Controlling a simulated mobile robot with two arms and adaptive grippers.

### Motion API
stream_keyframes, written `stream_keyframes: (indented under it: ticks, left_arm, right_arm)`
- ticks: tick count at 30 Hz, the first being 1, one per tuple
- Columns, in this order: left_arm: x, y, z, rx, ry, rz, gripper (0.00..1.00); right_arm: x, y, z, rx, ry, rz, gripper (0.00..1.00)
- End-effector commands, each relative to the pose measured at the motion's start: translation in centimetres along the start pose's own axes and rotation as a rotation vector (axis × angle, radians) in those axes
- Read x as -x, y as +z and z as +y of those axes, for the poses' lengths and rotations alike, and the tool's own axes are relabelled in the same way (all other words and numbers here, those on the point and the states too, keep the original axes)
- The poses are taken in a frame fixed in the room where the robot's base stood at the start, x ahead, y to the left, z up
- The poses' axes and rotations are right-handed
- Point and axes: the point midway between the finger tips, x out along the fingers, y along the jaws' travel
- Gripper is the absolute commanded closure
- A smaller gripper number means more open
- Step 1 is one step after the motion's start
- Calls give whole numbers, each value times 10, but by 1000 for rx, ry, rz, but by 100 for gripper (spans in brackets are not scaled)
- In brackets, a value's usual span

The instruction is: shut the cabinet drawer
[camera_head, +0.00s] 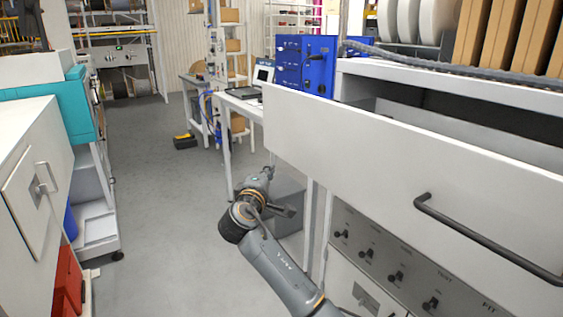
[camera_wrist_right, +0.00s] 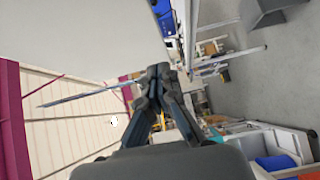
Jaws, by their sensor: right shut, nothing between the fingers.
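The cabinet drawer (camera_head: 390,150) is open at the right of the head view. Its white front panel stands out from the cabinet (camera_head: 440,78), and a dark gap shows behind the panel's top edge. A dark bar handle (camera_head: 485,240) is on the panel's lower right part. My right gripper (camera_head: 268,171) is to the left of the drawer front, beyond its left end and apart from the handle. In the right wrist view its fingers (camera_wrist_right: 160,72) are shut with nothing between them. My left gripper is not in view.
A panel with several knobs (camera_head: 398,277) is below the drawer. White reels and brown boxes (camera_head: 490,35) stand above the cabinet. A white unit with a teal case (camera_head: 83,105) stands at the left. The grey floor (camera_head: 160,210) between is clear.

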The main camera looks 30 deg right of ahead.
Motion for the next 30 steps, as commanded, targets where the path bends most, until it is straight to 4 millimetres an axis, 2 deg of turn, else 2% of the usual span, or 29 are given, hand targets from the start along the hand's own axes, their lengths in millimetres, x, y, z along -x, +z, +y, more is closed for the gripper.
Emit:
stream_keyframes:
  ticks: [3,9,30]
  left_arm:
    - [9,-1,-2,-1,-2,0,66]
    - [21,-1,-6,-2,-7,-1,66]
    - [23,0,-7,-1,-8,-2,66]
  right_arm:
    - [-25,1,3,4,0,-2,100]
    - [-43,22,2,3,0,-1,100]
    - [-53,32,-1,0,-1,0,100]
